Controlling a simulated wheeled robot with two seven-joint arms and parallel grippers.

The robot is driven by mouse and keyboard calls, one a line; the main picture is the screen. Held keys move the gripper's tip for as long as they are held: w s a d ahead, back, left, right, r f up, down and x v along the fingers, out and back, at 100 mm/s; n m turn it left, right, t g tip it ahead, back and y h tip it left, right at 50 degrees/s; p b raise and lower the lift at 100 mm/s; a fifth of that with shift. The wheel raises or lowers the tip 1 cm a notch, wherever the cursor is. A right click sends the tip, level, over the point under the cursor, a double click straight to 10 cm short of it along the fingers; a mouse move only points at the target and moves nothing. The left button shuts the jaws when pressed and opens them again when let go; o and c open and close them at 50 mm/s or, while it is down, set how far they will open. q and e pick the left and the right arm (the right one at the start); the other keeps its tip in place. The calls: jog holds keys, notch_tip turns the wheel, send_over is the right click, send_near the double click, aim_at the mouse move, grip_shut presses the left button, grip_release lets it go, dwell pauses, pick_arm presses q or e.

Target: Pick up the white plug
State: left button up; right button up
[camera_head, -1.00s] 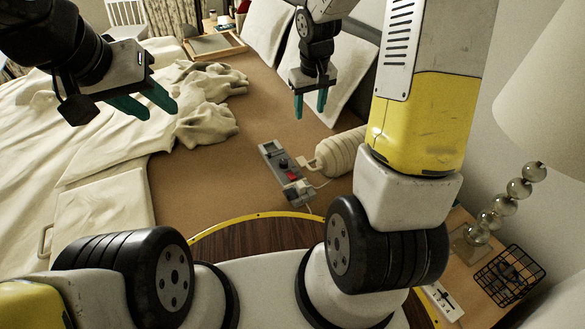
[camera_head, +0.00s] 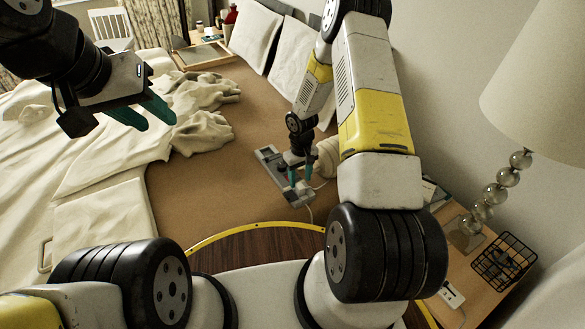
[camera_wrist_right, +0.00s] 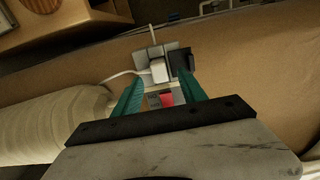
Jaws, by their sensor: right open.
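The white plug (camera_wrist_right: 158,71) sits in a grey power strip (camera_wrist_right: 142,62), beside a black plug (camera_wrist_right: 181,63), in the right wrist view. A red switch (camera_wrist_right: 166,98) shows on the strip nearer my gripper. My right gripper (camera_wrist_right: 158,92) is open; its teal fingers point at the strip, with the white plug between and beyond their tips. My left gripper (camera_head: 143,112) is open and empty, raised above the bed at the left.
A cream rolled bundle (camera_head: 326,158) lies right beside the strip. The strip rests on a brown bed surface (camera_head: 195,190) with rumpled white bedding (camera_head: 95,130) to the left. A nightstand with a lamp (camera_head: 490,195) and wire basket (camera_head: 502,262) stands at the right.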

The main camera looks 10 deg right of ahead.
aim_at(300, 185)
notch_tip(300, 185, down, 4)
jog(key=shift+d+r, duration=0.1)
jog(key=shift+r, duration=0.15)
jog(key=shift+c, duration=0.2)
grip_shut()
jog(key=shift+r, duration=0.1)
